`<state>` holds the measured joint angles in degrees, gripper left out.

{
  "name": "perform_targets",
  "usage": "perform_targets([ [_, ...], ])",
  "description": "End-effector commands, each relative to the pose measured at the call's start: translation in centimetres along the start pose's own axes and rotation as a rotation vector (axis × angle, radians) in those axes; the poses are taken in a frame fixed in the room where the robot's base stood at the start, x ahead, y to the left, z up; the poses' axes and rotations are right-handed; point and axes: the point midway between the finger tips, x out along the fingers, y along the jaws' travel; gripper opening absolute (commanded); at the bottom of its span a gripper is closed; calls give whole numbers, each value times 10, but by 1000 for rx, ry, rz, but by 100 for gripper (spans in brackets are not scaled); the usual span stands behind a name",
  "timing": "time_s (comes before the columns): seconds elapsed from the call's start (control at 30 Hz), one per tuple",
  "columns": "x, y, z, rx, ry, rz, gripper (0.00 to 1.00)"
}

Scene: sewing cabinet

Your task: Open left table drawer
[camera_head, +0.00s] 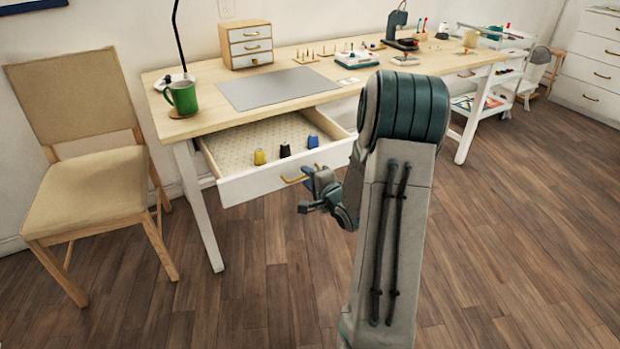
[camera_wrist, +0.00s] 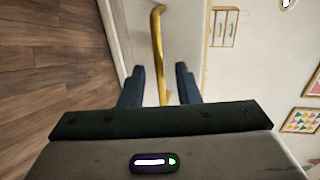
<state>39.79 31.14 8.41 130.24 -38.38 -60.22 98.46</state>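The left table drawer (camera_head: 262,183) is pulled out from under the wooden table (camera_head: 200,124), with its patterned inside showing. Its brass handle (camera_head: 293,180) is on the white front. In the wrist view the handle (camera_wrist: 158,45) runs between the two dark fingers of my gripper (camera_wrist: 161,85). The fingers stand apart, with gaps visible beside the handle. In the head view my gripper (camera_head: 306,190) is at the drawer front, close to the handle.
A yellow spool (camera_head: 260,157), a dark spool (camera_head: 285,150) and a blue spool (camera_head: 312,141) stand in the drawer. A chair (camera_head: 95,180) is at the left. A green mug (camera_head: 182,98) is on the table's left end. The floor (camera_head: 260,290) in front is clear.

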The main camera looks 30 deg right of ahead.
Motion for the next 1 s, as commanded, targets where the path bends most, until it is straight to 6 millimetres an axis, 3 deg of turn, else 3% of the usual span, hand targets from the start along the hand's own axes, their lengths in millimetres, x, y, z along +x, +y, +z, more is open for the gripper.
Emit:
perform_targets([
  [0.17,-23,-2,-2,1,4,1,29],
  [0.53,-114,-3,-3,2,9,1,29],
  [1.0,-135,-2,-1,1,3,1,29],
])
